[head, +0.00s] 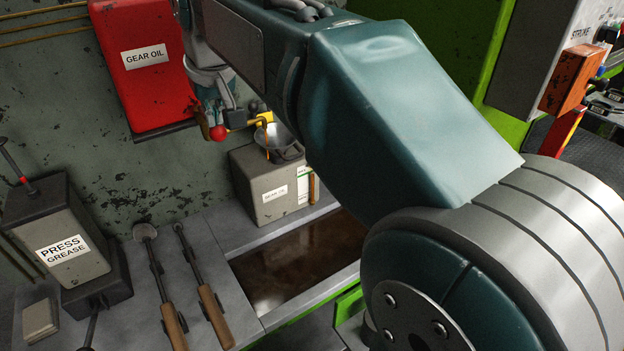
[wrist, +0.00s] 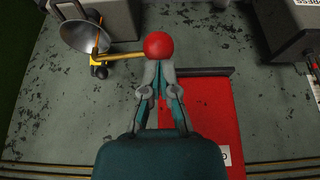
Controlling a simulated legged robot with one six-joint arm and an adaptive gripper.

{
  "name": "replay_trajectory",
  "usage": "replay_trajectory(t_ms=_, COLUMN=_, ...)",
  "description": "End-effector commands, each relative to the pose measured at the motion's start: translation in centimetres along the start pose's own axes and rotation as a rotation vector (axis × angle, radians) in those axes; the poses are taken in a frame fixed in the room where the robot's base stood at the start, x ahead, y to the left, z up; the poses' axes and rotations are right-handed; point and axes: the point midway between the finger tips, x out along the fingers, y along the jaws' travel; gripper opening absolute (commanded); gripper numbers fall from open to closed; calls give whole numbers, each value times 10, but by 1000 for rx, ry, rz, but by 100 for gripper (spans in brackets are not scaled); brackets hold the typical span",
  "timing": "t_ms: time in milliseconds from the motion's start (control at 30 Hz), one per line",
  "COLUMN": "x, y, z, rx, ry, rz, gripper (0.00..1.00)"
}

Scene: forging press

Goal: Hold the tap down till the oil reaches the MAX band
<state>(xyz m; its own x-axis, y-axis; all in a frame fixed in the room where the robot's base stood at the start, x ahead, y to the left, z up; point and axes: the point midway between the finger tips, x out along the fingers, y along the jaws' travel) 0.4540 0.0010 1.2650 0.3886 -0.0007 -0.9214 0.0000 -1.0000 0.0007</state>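A red GEAR OIL tank (head: 150,62) hangs on the wall. Its brass tap (head: 238,119) has a red ball knob (head: 218,132), also seen in the wrist view (wrist: 159,46). My gripper (wrist: 160,69) is shut, its fingertips together against the ball as far as I can tell; it also shows in the head view (head: 214,116). A thin orange stream of oil (head: 267,140) runs from the spout into a metal funnel (head: 283,139). The funnel stands on a grey GEAR OIL can (head: 258,178). The can's sight tube (head: 312,187) looks amber; its level against the green-marked label (head: 303,172) is too small to read.
A PRESS GREASE box (head: 50,228) stands at the left. Two wooden-handled tools (head: 212,305) lie on the grey bench beside a dark oily tray (head: 290,268). My arm covers the middle and right of the head view. Brass pipes (head: 45,22) run along the wall.

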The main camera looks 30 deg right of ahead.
Motion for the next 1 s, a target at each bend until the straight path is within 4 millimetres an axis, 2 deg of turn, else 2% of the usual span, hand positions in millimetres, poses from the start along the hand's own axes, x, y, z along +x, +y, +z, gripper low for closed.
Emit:
replay_trajectory(t_ms=600, x=-57, y=0, z=-25, rx=0, ry=2, rz=0, gripper=0)
replay_trajectory(t_ms=1000, x=-63, y=0, z=-26, rx=0, ry=0, rz=0, gripper=0)
